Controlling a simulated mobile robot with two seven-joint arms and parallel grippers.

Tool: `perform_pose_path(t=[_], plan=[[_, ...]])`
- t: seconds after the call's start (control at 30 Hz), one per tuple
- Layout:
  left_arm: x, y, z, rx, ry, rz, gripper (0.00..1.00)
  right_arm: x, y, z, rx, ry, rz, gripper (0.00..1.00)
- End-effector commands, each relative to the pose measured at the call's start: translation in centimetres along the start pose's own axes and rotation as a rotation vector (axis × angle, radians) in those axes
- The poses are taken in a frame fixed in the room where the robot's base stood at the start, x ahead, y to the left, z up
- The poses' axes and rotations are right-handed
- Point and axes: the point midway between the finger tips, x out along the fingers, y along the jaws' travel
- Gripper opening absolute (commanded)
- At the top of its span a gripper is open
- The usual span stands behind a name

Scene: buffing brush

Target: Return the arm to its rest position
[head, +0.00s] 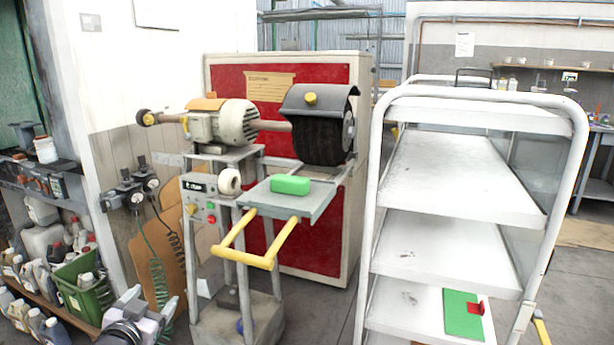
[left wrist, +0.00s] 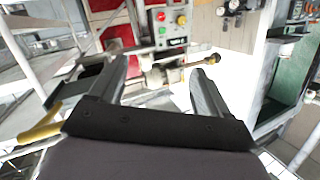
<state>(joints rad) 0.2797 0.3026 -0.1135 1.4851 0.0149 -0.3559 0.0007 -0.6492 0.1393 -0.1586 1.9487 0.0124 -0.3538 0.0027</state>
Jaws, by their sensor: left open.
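My left gripper (head: 152,301) is low at the bottom left of the head view, in front of the buffing machine (head: 222,125) and near the green crate (head: 84,293). In the left wrist view its two fingers stand wide apart with nothing between them (left wrist: 158,68). That view shows the machine tilted over, with its control box (left wrist: 168,25) beyond the fingers. My right gripper is not in view.
A green block (head: 290,185) lies on the machine's grey shelf, above a yellow handle (head: 246,259). A white shelf cart (head: 455,180) stands at the right, with a green and red item (head: 461,314) on a lower shelf. Bottles crowd the left.

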Motion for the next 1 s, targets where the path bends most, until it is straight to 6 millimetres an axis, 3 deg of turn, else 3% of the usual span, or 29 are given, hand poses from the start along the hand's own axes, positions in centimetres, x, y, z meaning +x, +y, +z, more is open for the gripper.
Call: perform_pose_path(t=[0.03, 0.2, 0.5, 0.73, 0.83, 1.0], plan=[[-1.4, 1.8, 2.2, -0.008, -0.03, 0.027, 0.77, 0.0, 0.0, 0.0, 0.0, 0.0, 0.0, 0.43], [-6.7, 7.0, 8.3, -0.042, -0.119, 0.107, 0.77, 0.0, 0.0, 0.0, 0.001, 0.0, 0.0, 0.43], [-18.3, 14.3, 16.1, -0.128, -0.284, 0.223, 0.77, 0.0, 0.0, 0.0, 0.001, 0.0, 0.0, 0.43], [-25.9, 17.4, 18.8, -0.19, -0.385, 0.27, 0.77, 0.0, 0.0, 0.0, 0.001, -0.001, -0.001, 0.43], [-27.6, 17.9, 19.2, -0.206, -0.409, 0.279, 0.77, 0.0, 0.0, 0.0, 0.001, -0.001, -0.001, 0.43], [-28.6, 18.2, 19.3, -0.214, -0.421, 0.283, 0.77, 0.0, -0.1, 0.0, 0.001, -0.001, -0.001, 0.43]])
